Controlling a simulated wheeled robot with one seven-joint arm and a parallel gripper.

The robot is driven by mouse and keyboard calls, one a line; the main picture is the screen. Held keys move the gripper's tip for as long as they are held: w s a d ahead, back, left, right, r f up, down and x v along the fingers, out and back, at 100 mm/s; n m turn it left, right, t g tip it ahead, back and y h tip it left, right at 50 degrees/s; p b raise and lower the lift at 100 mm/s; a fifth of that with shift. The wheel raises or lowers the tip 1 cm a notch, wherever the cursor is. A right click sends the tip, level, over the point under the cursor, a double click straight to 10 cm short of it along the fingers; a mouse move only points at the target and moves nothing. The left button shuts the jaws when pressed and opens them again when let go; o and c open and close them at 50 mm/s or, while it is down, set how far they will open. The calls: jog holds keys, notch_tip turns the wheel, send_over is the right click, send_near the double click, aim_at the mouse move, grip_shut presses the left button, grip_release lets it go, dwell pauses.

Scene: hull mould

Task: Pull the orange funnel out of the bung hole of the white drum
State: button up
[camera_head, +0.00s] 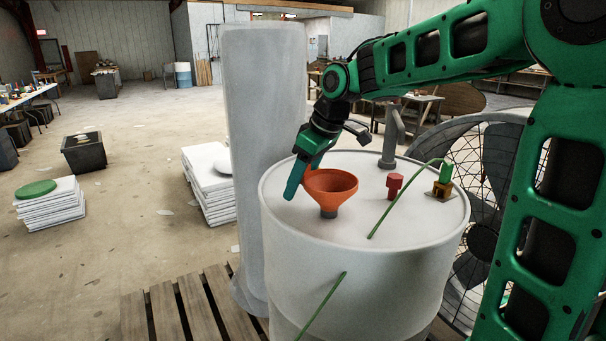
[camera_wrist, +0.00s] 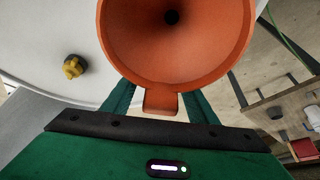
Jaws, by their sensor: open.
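The orange funnel (camera_head: 331,186) stands upright on top of the white drum (camera_head: 350,262), its wide mouth facing up. Its grey lower collar (camera_head: 329,211) meets the drum top; the spout below and the hole are hidden. My gripper (camera_head: 296,180) is at the funnel's left rim, pointing down. In the wrist view the funnel (camera_wrist: 178,70) fills the upper middle, and its orange tab (camera_wrist: 160,102) sits between my two green fingers. The fingers are open, with one on each side of the tab; their tips are hidden behind the funnel.
A tall pale column (camera_head: 265,130) is close on the left. A large fan (camera_head: 485,215) is at the right.

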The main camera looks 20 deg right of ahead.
jog(key=shift+f, duration=0.15)
jog(key=shift+c, duration=0.3)
jog(key=c, duration=1.1)
jog(key=shift+o, duration=0.2)
jog(key=shift+r, duration=0.2)
jog(key=shift+r, duration=1.6)
jog(key=shift+r, duration=0.25)
jog(key=shift+r, duration=0.4)
jog(key=shift+r, duration=0.4)
jog(key=shift+r, duration=1.5)
